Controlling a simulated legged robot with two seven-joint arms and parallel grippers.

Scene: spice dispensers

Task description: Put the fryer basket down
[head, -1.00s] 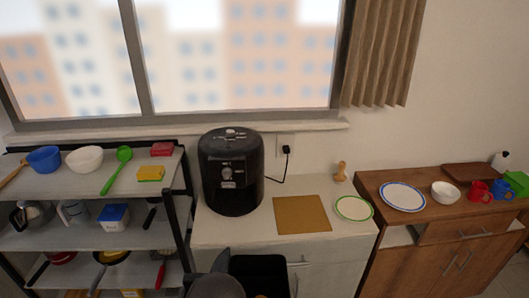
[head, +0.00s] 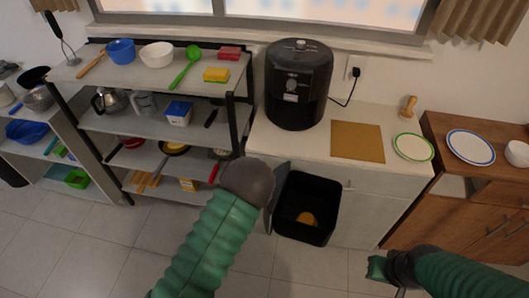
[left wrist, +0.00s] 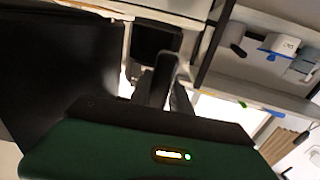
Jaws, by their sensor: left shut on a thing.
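The fryer basket (head: 325,190) is a black, square, open-topped bin in the head view, held in front of the white counter's cabinet. An orange-yellow piece (head: 307,218) lies on its floor. My left gripper (head: 276,198) is shut on the basket at its left side; the wrist hides most of the grip. In the left wrist view its fingers (left wrist: 166,82) are dark and partly hidden. The black air fryer (head: 297,85) stands upright on the counter, above and behind the basket. My right gripper (head: 384,270) is low at the right, apart from the basket, its fingers unclear.
On the white counter (head: 385,117), a brown board (head: 358,142) lies right of the fryer, then a green-rimmed plate (head: 413,147) and a wooden grinder (head: 408,106). A crowded shelf rack (head: 240,100) stands left. A wooden cabinet (head: 450,178) stands right.

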